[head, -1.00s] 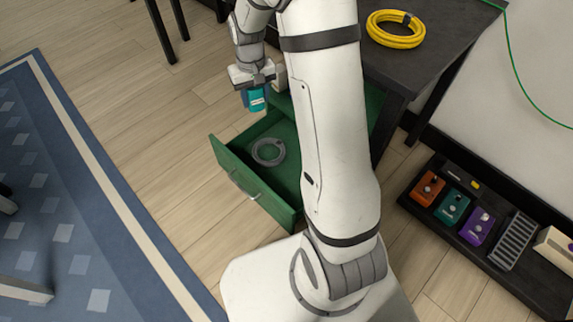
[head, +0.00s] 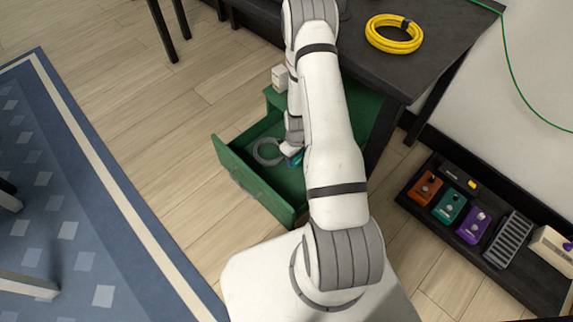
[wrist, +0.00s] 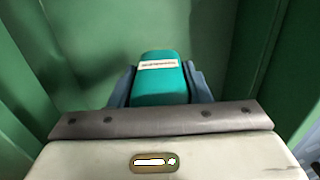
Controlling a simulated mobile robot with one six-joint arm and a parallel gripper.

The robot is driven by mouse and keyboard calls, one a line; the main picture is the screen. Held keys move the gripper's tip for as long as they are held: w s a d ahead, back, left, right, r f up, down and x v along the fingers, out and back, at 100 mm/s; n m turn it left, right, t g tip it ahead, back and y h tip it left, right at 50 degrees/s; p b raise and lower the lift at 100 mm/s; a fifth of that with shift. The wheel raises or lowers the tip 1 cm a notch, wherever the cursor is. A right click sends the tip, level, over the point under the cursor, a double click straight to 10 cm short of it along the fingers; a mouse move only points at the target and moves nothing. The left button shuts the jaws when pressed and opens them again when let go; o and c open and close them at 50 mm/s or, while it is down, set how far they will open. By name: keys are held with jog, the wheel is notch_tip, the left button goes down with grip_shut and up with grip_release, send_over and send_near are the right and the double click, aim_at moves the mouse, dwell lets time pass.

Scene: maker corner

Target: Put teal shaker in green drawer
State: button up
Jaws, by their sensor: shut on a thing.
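The teal shaker (wrist: 160,85) with a pale label sits between the fingers of my gripper (wrist: 160,88) in the wrist view. My gripper is shut on it. In the head view the shaker (head: 297,158) is a small teal patch inside the open green drawer (head: 236,170), mostly hidden by my arm. Green drawer walls surround the gripper in the wrist view. I cannot tell whether the shaker touches the drawer floor.
A grey ring-shaped coil (head: 268,151) lies in the drawer beside the gripper. A small white box (head: 279,77) stands on the green cabinet. A yellow coil (head: 394,33) lies on the dark table (head: 440,50). Several pedals (head: 450,207) sit on a low board at right.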

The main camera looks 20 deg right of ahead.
notch_tip(320, 180, down, 11)
jog(key=b, duration=0.3)
jog(key=shift+s+d+r+b, duration=0.1)
jog(key=shift+s+r+b, duration=0.1)
jog(key=shift+b, duration=0.15)
jog(key=shift+f, duration=0.1)
jog(key=o, duration=1)
